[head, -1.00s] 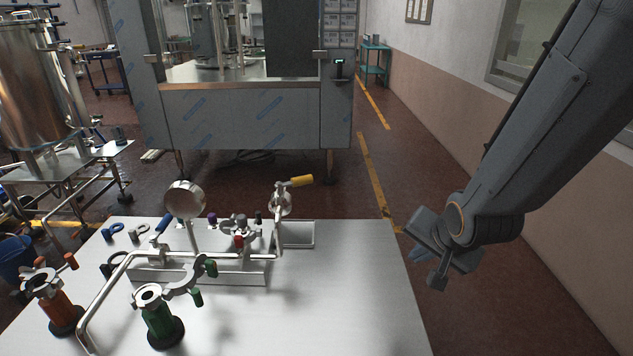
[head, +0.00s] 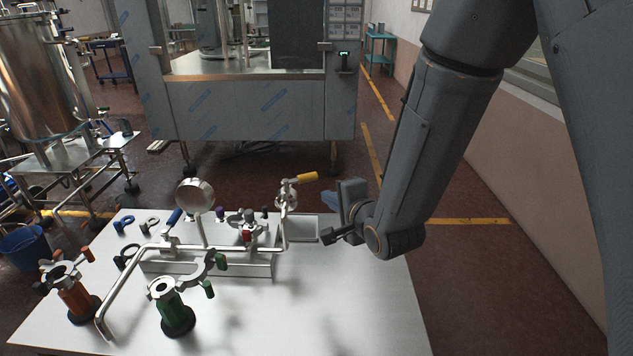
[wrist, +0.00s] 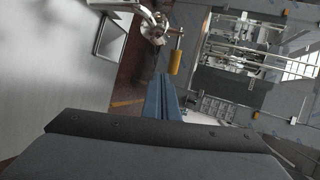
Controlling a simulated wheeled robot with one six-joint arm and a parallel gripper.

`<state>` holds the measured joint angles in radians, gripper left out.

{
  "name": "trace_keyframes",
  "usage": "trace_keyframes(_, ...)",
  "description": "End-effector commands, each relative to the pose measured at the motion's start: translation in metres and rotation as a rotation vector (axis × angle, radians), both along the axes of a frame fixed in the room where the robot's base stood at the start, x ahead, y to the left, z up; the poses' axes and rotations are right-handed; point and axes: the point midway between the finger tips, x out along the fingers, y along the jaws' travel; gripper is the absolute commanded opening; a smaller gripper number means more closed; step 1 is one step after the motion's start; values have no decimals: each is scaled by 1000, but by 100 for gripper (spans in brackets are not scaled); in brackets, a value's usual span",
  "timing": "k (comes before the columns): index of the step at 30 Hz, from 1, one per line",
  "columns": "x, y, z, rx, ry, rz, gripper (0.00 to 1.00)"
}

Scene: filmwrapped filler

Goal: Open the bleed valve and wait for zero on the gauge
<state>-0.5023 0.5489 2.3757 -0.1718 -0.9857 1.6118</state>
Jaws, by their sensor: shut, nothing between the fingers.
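The pipe assembly (head: 207,247) stands on the metal table. It carries a round gauge (head: 195,197), seen from behind or at an angle, so I cannot read its dial. A valve with a yellow handle (head: 306,177) sits at the assembly's right end; the yellow handle (wrist: 175,55) also shows in the wrist view. A blue handle (head: 174,216) sits on the left part of the pipe. My gripper (head: 328,202) is to the right of the yellow-handled valve, apart from it. In the wrist view its blue fingers (wrist: 160,97) are together and empty, pointing toward the yellow handle.
A shallow metal tray (head: 304,230) lies beside the valve, close to my gripper. Green (head: 176,316) and orange (head: 75,299) fittings stand at the front left. Loose clamps lie at the back left. The table's right side (head: 370,310) is clear.

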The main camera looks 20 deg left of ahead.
Motion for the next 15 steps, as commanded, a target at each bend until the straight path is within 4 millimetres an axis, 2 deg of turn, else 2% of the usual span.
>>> trace_keyframes(8,33,27,-17,-2,1,1,0)
trace_keyframes(15,57,44,-8,-1,-1,1,0)
